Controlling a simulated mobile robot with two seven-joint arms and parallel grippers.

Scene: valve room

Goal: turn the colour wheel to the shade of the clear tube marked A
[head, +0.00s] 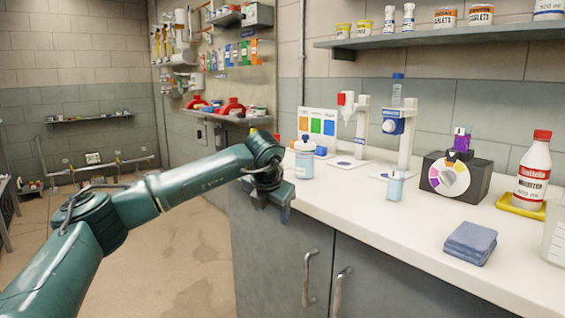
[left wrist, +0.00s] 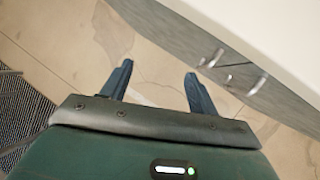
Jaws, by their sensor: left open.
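The colour wheel (head: 449,177) is a round disc with coloured segments and a grey centre. It is on the front of a dark box on the counter, right of centre in the head view. A small purple item (head: 461,141) stands on top of the box. I cannot read a mark A on any tube. My left gripper (head: 284,207) is at the counter's left front edge, well left of the wheel. In the left wrist view the left gripper (left wrist: 158,82) has its fingers apart with nothing between them. My right gripper is out of view.
A white bottle with a blue cap (head: 304,158) stands near my left gripper. Dispenser stands, a small clear cup (head: 395,186), a folded blue cloth (head: 470,243) and a red-capped bottle (head: 532,168) are on the counter (head: 400,235). The front middle of the counter is clear.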

